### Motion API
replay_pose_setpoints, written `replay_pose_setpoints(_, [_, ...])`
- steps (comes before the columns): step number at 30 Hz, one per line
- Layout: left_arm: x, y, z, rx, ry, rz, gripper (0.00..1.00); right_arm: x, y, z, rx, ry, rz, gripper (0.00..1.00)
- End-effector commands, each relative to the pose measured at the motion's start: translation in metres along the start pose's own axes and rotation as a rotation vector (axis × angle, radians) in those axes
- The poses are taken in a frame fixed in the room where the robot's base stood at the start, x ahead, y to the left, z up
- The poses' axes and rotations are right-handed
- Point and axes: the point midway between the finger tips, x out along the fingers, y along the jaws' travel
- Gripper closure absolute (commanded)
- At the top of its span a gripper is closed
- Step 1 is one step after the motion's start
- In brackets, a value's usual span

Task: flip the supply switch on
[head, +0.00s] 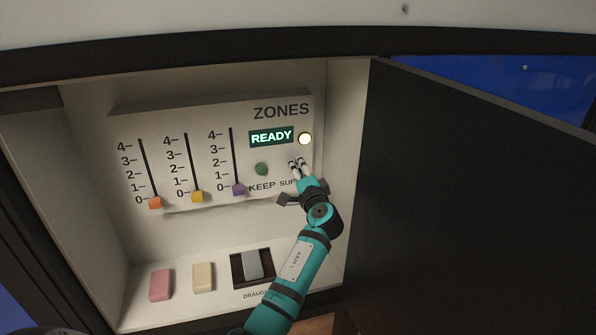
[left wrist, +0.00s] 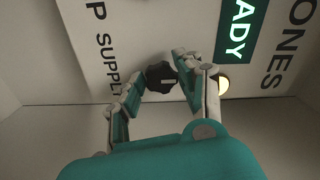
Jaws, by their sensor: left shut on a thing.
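The supply switch is a dark, lobed knob (left wrist: 160,77) with a short pale line on its face, beside the SUPPLY lettering in the left wrist view. In the head view my gripper hides it. My left gripper (head: 297,168) is at the right side of the ZONES panel (head: 215,112). In the left wrist view its fingers (left wrist: 158,80) are on either side of the knob and shut on it. A round lamp (head: 305,139) above the gripper is lit pale yellow. My right gripper is not in view.
A green button (head: 262,169) sits left of my gripper, above KEEP. Orange (head: 155,203), yellow (head: 197,197) and purple (head: 239,190) sliders stand at 0. Pink (head: 161,285), cream (head: 204,278) and grey (head: 253,264) blocks are below. A dark door (head: 460,200) stands at right.

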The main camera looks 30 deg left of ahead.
Motion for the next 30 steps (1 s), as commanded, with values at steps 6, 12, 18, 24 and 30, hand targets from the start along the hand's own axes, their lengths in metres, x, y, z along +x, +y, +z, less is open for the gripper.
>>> replay_pose_setpoints(6, [0.000,-0.004,-0.002,0.000,0.006,-0.007,0.97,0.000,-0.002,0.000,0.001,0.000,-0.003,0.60])
replay_pose_setpoints(12, [0.000,-0.003,-0.001,-0.001,0.004,-0.005,0.42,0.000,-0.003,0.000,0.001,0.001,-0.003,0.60])
replay_pose_setpoints(18, [0.000,-0.001,-0.001,-0.001,0.002,-0.003,0.42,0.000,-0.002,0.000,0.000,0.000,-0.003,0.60])
replay_pose_setpoints(24, [-0.012,0.000,-0.001,-0.001,0.002,-0.001,0.42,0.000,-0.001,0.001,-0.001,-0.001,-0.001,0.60])
replay_pose_setpoints(30, [-0.052,0.001,-0.001,-0.004,0.004,0.000,0.42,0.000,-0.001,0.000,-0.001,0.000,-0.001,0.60])
